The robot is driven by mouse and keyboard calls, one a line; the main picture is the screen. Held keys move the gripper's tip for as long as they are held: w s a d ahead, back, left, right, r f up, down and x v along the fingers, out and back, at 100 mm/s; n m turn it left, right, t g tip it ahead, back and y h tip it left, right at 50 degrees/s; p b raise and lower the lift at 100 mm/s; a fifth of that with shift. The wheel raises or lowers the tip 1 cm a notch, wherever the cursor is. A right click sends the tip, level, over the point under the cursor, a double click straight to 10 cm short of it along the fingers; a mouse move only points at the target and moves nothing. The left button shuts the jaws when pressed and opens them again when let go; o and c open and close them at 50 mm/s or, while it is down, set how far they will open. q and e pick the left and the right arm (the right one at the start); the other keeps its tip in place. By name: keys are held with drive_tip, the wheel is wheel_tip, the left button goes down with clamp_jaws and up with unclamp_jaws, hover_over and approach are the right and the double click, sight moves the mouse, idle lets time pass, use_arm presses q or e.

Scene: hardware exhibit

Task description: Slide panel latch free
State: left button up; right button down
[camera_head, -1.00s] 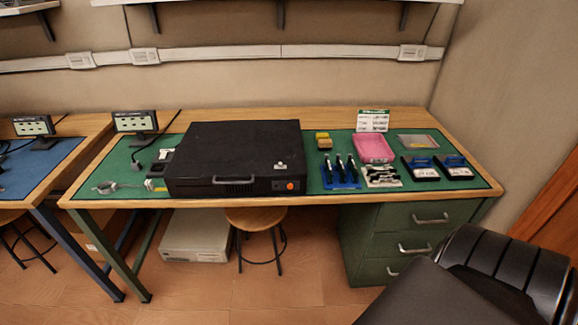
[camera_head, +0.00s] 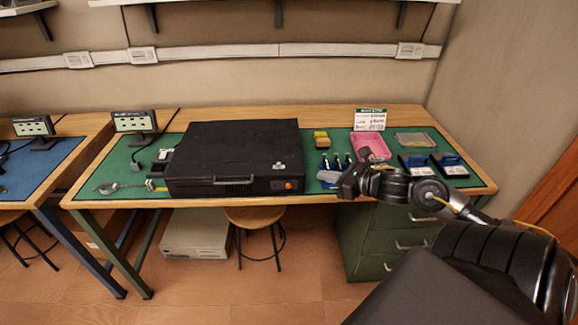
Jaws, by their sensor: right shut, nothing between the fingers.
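A black flat computer case (camera_head: 235,150) lies on the green mat of the workbench. Its front shows a handle and an orange button (camera_head: 289,185). A small light piece that may be the panel latch (camera_head: 280,166) sits on its top near the front right corner. My left gripper is not in view.
A small monitor (camera_head: 135,122) stands at the left. A stool (camera_head: 255,218) and a pale case (camera_head: 195,235) are below.

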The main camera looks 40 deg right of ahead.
sight(282, 173)
drive_tip(key=shift+w, duration=0.15)
drive_tip(key=p+x, duration=0.1)
drive_tip(key=x, duration=0.3)
drive_tip(key=p+x, duration=0.1)
drive_tip(key=x, duration=0.4)
drive_tip(key=p+x, duration=0.2)
drive_tip(key=x, duration=0.2)
drive_tip(key=shift+w+r, duration=0.3)
drive_tip(key=shift+w, duration=0.05)
drive_tip(key=shift+w+a+f+b, duration=0.15)
drive_tip(key=shift+w+a+b, duration=0.15)
drive_tip(key=shift+b, duration=0.2)
drive_tip(key=shift+w+a+b, duration=0.45)
drive_tip(key=shift+a+b, duration=0.25)
drive_tip(key=shift+a, duration=0.05)
drive_tip(key=shift+s, duration=0.1)
